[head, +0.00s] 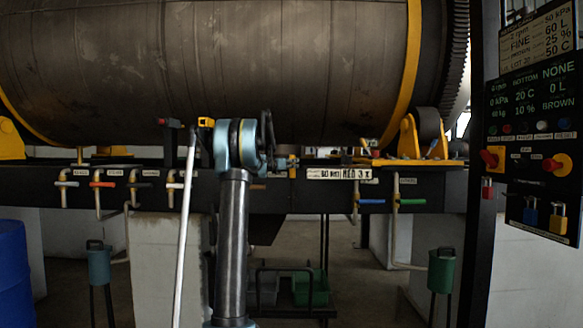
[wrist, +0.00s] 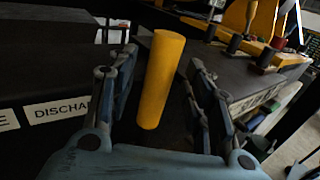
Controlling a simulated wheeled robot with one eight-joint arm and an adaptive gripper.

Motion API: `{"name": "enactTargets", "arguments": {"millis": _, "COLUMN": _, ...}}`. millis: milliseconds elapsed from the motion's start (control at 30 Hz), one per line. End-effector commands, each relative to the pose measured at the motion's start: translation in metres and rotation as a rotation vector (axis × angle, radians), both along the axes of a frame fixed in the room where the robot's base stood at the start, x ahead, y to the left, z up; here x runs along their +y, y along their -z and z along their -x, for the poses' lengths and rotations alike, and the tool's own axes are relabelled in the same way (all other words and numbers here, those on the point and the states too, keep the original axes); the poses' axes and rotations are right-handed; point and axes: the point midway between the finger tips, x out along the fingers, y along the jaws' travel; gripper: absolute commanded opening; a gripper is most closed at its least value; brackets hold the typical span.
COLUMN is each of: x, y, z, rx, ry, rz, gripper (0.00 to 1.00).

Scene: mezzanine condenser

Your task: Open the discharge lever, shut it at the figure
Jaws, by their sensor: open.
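A yellow round handle (wrist: 160,80) stands slightly tilted between the two fingers of my gripper (wrist: 161,60) in the wrist view. The fingers are open, one on each side, with gaps to the handle. A white label reading "DISCHA" (wrist: 58,112), its end hidden by the left finger, is on the dark beam beside it. In the head view my arm hides most of this spot; a small orange-yellow piece (head: 293,165) shows just right of my gripper (head: 268,145). The control panel's (head: 531,95) lower display reads 0 L; the card above reads 60 L.
A large drum (head: 270,70) fills the top, above the dark beam (head: 330,190). Several small coloured-handled valves line the beam, including an orange one (head: 102,184) and a green one (head: 411,201). A blue barrel (head: 12,270) stands left; a green crate (head: 311,289) sits below.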

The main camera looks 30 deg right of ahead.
Motion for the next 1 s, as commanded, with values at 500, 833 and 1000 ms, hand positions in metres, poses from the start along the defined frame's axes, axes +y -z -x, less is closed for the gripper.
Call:
{"name": "enactTargets", "arguments": {"millis": 500, "x": -0.024, "y": 0.0, "z": -0.011, "rx": 0.0, "ry": 0.0, "rz": 0.0, "gripper": 0.46}}
{"name": "enactTargets", "arguments": {"millis": 833, "x": -0.023, "y": 0.0, "z": -0.011, "rx": 0.0, "ry": 0.0, "rz": 0.0, "gripper": 0.0}}
{"name": "enactTargets", "arguments": {"millis": 1000, "x": -0.024, "y": 0.0, "z": -0.011, "rx": -0.001, "ry": 0.0, "rz": 0.0, "gripper": 0.0}}
